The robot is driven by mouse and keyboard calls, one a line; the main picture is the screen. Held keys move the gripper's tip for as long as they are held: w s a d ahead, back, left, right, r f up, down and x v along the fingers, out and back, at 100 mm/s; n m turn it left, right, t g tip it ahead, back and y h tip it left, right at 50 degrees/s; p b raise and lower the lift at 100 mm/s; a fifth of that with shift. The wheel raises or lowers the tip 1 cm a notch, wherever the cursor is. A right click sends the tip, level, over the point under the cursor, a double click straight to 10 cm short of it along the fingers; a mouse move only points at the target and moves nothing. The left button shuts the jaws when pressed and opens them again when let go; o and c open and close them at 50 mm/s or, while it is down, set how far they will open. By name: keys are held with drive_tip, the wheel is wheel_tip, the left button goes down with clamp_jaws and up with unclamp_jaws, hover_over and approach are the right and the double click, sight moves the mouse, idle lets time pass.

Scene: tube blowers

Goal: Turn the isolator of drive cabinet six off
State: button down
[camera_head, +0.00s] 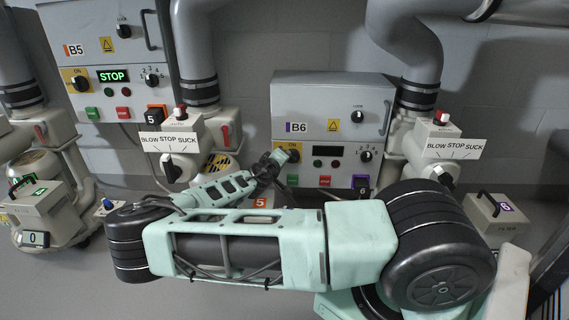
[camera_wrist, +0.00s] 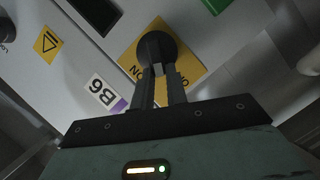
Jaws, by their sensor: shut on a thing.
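Drive cabinet six is the grey cabinet B6 (camera_head: 325,98) at right centre in the head view; its B6 label (camera_wrist: 105,93) shows in the wrist view. Its isolator is a black rotary knob (camera_wrist: 155,45) on a yellow plate (camera_wrist: 187,66). My gripper (camera_wrist: 161,72) is shut on the knob, with one finger on each side. The fingers hide part of the plate's lettering, and I cannot tell the knob's exact angle. In the head view my gripper (camera_head: 278,158) is at the cabinet's lower left and covers most of the knob. The cabinet's display (camera_head: 328,150) is dark.
Cabinet B5 (camera_head: 105,45) at the left has a lit green STOP display. Blow-stop-suck units (camera_head: 170,142) with grey pipes flank cabinet B6, and another unit (camera_head: 440,148) stands at its right. My arm stretches across the front.

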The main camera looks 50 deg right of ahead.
drive_tip(key=shift+a+f, duration=0.1)
idle(0.3)
drive_tip(key=c, duration=1.4)
unclamp_jaws()
drive_tip(key=shift+r+p, duration=2.7)
drive_tip(key=shift+r, duration=2.3)
